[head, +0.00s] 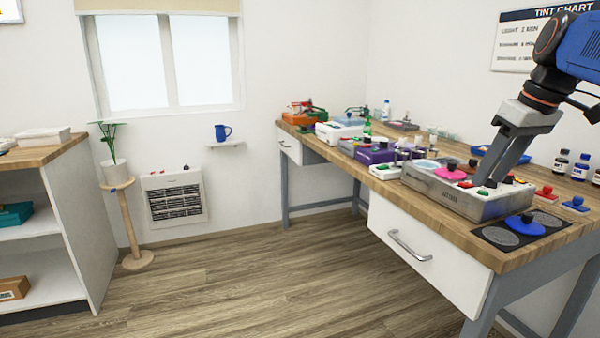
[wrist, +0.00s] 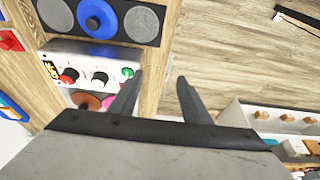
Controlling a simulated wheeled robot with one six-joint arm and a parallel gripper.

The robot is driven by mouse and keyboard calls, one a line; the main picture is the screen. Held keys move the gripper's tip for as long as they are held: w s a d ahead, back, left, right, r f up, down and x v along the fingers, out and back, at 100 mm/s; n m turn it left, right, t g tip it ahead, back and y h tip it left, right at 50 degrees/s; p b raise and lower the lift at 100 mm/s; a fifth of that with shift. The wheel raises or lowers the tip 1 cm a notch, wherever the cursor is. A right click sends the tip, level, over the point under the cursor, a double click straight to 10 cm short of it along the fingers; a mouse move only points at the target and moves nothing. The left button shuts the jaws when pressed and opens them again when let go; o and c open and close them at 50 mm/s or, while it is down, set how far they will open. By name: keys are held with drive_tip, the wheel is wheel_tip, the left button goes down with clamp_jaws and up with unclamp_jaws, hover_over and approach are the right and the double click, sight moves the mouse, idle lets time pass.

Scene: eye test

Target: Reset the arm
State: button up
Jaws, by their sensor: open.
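My gripper (head: 485,181) is at the right in the head view, pointing down over the steel box with knobs (head: 455,193) on the wooden bench (head: 545,246). Its two fingers stand apart. In the wrist view my gripper (wrist: 160,77) also shows open, with nothing between the fingers. The box's white panel with a red knob, a black knob and a green button (wrist: 84,68) lies left of the fingers there. Whether the fingertips touch the box cannot be told. My blue and dark arm enters from the upper right of the head view.
A blue lidded disc (head: 524,226) lies on a black mat with grey circles (head: 497,235) at the bench's front. Dark bottles (head: 581,166) and red and blue pieces stand to the right. A purple box (head: 375,155) and other items crowd the bench. The floor (head: 250,275) is clear.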

drive_tip(key=s+a+f+m, duration=0.1)
drive_tip(key=s+a+f, duration=0.2)
drive_tip(key=s+f, duration=0.3)
drive_tip(key=s+a+f+m+t+h, duration=0.1)
drive_tip(key=s+a+f, duration=0.3)
drive_tip(key=f, duration=0.8)
drive_tip(key=s+a+f+m, duration=0.2)
drive_tip(key=s+a+f, duration=0.2)
drive_tip(key=s+f, duration=0.3)
wheel_tip(320, 180, down, 3)
drive_tip(key=shift+s+r+h, duration=0.1)
drive_tip(key=shift+s+h, duration=0.2)
drive_tip(key=shift+s, duration=0.1)
